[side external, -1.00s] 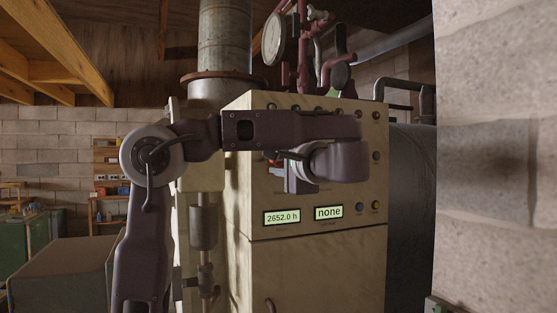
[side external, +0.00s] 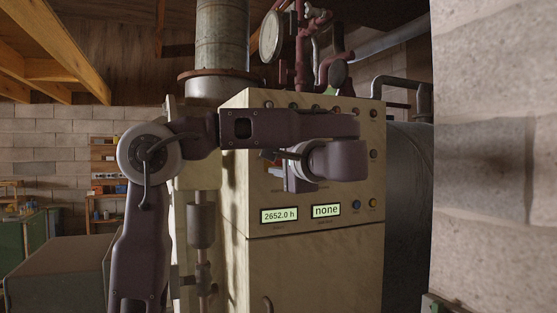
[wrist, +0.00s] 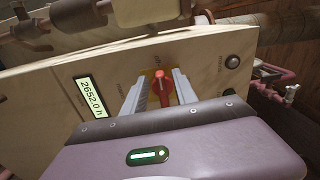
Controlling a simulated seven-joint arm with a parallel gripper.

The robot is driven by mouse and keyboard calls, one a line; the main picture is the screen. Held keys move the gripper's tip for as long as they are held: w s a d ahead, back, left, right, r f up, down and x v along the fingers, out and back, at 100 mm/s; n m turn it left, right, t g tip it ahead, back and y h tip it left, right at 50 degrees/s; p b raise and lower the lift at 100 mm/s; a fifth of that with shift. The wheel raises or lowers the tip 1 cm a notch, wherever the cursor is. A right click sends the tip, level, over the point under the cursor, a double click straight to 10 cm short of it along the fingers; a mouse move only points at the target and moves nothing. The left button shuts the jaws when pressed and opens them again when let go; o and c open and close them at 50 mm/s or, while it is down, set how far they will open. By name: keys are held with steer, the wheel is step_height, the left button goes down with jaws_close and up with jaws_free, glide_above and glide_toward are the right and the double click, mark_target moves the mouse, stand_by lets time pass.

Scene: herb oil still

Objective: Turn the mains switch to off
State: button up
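The mains switch (wrist: 160,86) appears to be the red rotary handle on the cream panel in the wrist view. My gripper (wrist: 159,74) is open, with one pale finger on each side of the red handle and a visible gap to each finger. In the side external view my gripper (side external: 298,176) is close in front of the panel, and my wrist and fingers hide most of the switch. I cannot tell how deep the fingertips reach.
The cream cabinet (side external: 315,265) has two lit displays, "2652.0 h" (side external: 279,215) and "none" (side external: 326,210). Pipes and a gauge (side external: 271,37) stand above. A block wall (side external: 490,230) is at the right.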

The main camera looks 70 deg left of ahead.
steer(key=d, duration=0.7)
stand_by(0.6)
steer(key=s+f+m+t+h, duration=0.15)
steer(key=s+f+h, duration=0.3)
steer(key=f, duration=0.55)
steer(key=s+f+m+t+h, duration=0.1)
steer(key=s+f+m+h, duration=0.15)
steer(key=f+h, duration=0.5)
steer(key=s+d+f+n+t+h, duration=0.1)
steer(key=s+d+f+h, duration=0.1)
steer(key=d+f, duration=0.3)
steer(key=s+d+f+n+t+h, duration=0.2)
steer(key=d+f, duration=0.4)
steer(key=d, duration=0.4)
steer(key=shift+s+h, duration=0.75)
steer(key=shift+h, duration=0.25)
steer(key=shift+a, duration=0.1)
